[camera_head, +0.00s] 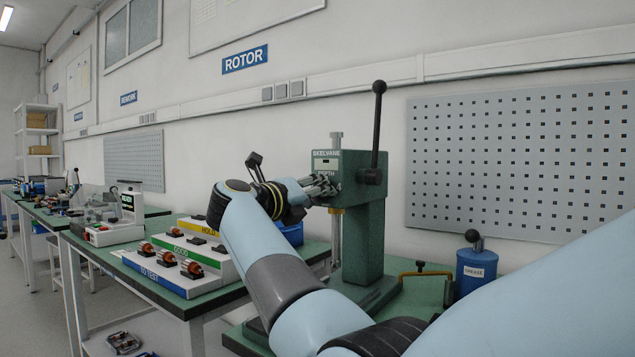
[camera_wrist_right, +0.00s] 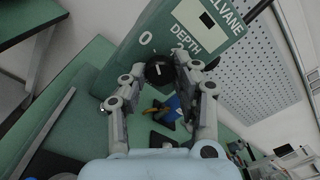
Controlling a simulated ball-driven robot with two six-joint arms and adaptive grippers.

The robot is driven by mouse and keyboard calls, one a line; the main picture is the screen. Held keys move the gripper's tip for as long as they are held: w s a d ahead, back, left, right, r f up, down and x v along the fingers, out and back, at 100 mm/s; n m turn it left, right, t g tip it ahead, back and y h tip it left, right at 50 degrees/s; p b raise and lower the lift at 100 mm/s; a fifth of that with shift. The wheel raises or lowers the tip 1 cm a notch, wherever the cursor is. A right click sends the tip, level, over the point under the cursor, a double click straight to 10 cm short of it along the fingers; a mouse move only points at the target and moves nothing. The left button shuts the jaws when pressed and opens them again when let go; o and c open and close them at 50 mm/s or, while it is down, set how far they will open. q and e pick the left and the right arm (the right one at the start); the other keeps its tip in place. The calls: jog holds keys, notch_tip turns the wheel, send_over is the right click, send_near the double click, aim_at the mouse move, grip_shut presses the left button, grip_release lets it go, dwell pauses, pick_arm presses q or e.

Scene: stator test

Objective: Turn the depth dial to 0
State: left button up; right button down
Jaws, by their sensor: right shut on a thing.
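The depth dial (camera_wrist_right: 159,71) is a round black knob with a short white mark, on the front of the green press head (camera_wrist_right: 207,45). I cannot read the dial's exact setting. My right gripper (camera_wrist_right: 160,68) has its fingertips on either side of the dial and is shut on it. In the head view my right gripper (camera_head: 322,186) is at the front of the press (camera_head: 362,235) and hides the dial. My left gripper is not in view.
The press has a tall black lever (camera_head: 379,130) on its right side. A blue grease pot (camera_head: 476,272) stands to the right. A tiered rack (camera_head: 170,277) with rotors is on the left bench. A perforated panel (camera_head: 520,165) hangs on the wall.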

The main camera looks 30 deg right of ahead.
jog(key=shift+n+p, duration=0.35)
jog(key=shift+n, duration=0.05)
dwell(0.4)
jog(key=c, duration=1)
grip_release()
notch_tip(320, 180, up, 10)
